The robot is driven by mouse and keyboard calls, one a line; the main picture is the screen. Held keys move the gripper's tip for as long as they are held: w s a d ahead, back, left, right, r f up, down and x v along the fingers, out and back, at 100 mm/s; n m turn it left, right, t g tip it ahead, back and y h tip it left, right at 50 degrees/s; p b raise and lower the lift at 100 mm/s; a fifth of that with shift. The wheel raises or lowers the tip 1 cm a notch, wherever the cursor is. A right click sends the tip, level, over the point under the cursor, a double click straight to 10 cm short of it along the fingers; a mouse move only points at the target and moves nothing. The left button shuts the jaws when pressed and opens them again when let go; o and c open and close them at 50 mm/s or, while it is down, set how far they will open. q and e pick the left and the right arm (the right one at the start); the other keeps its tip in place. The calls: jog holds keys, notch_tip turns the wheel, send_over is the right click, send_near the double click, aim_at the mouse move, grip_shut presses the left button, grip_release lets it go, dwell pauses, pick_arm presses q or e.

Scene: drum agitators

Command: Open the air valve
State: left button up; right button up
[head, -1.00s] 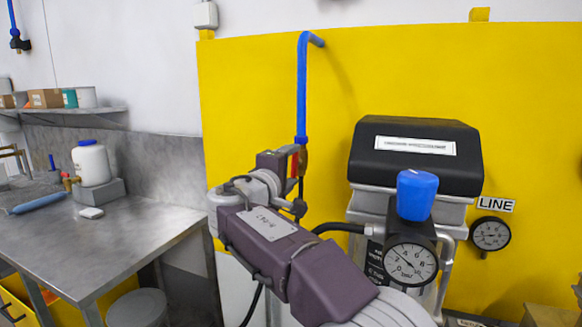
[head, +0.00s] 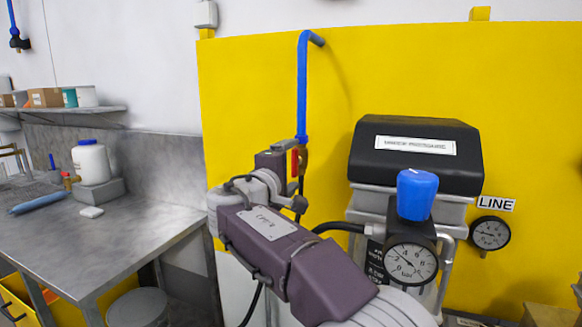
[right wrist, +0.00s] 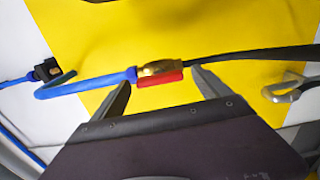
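The air valve is a brass fitting (right wrist: 160,68) with a red lever handle (right wrist: 159,79), between a blue pipe and a black hose. The red handle lies along the line of the pipe in the right wrist view. In the head view the handle (head: 294,161) shows small, below the blue pipe, partly hidden by my right gripper (head: 283,165). In the right wrist view my right gripper (right wrist: 162,80) is open, with one finger near each end of the handle. A gap shows at each finger; contact cannot be told. My left gripper is not in view.
A regulator with a blue knob (head: 417,194) and a dial gauge (head: 411,264) stands right of my right arm. A line gauge (head: 490,233) is on the yellow panel (head: 250,80). A metal bench (head: 120,240) with a white bottle (head: 91,163) is at left.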

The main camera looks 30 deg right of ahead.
jog(key=b+v, duration=0.1)
jog(key=v, duration=0.8)
notch_tip(320, 180, down, 21)
jog(key=s+g+y+p, duration=0.1)
jog(key=g+y+p, duration=0.4)
jog(key=y, duration=0.1)
jog(key=s+a+f+m+g+y+p, duration=0.2)
jog(key=s+a+f+m+y+p, duration=0.1)
jog(key=s+f, duration=0.5)
jog(key=s+a+f+m+g+y+p, duration=0.3)
jog(key=s+f+m+y, duration=0.1)
jog(key=s+f, duration=0.4)
jog(key=shift+s+m+g+y, duration=0.3)
jog(key=shift+s+m+y, duration=0.15)
jog(key=shift+m, duration=0.45)
